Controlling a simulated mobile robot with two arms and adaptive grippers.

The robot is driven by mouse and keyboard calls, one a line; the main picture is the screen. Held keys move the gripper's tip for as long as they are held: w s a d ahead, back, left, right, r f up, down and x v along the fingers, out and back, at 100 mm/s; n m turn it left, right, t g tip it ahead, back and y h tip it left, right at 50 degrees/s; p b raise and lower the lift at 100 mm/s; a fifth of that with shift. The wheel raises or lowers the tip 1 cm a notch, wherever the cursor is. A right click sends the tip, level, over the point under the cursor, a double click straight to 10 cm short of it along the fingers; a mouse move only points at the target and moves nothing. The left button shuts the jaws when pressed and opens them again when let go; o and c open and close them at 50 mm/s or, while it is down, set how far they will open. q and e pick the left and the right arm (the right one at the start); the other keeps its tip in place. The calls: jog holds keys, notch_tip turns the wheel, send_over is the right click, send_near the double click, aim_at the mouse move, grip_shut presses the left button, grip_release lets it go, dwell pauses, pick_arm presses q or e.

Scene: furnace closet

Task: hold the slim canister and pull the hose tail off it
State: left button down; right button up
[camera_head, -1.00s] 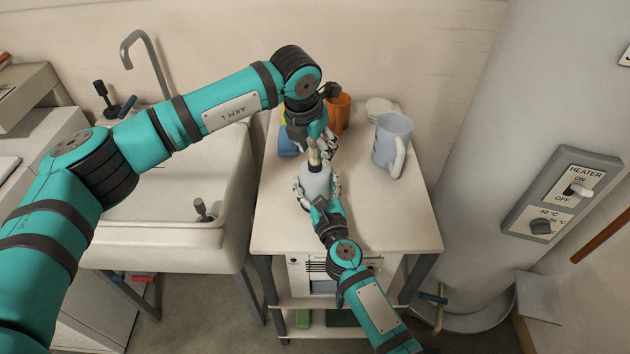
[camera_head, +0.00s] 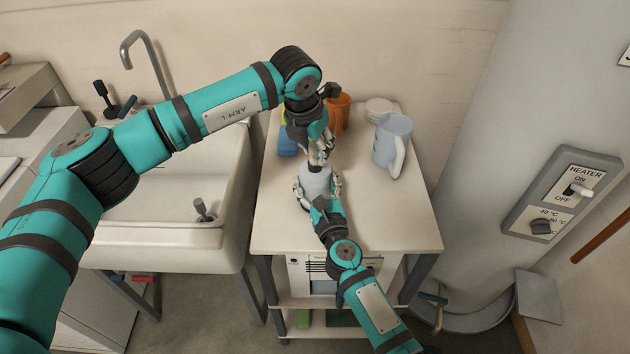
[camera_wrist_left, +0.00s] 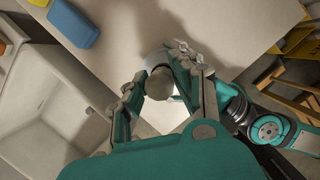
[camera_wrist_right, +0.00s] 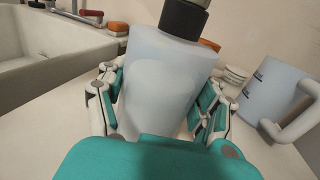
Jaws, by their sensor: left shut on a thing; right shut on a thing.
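The slim canister (camera_head: 315,184) is a pale, whitish-blue bottle with a dark collar. It stands upright on the small table. My right gripper (camera_head: 318,190) is shut on its body, with fingers on both sides; the canister (camera_wrist_right: 165,85) fills the middle of the right wrist view. The hose tail is a beige tube at the canister's top. Its end (camera_wrist_left: 160,83) shows between the fingers of my left gripper (camera_wrist_left: 163,84), which is shut on it. In the right wrist view a little of the hose tail (camera_wrist_right: 200,3) shows above the dark collar, touching it.
A pale blue-grey pitcher (camera_head: 393,140) stands right of the canister. An orange cup (camera_head: 339,112), white stacked discs (camera_head: 379,106) and a blue object (camera_head: 287,142) are behind. A sink (camera_head: 180,210) is left, a heater tank (camera_head: 490,170) right. The table's front right is clear.

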pick_arm(q)
jog(key=shift+r, duration=0.15)
jog(key=shift+r, duration=1.35)
jog(key=shift+r, duration=2.5)
jog(key=s, duration=1.4)
pick_arm(e)
jog(key=o, duration=1.5)
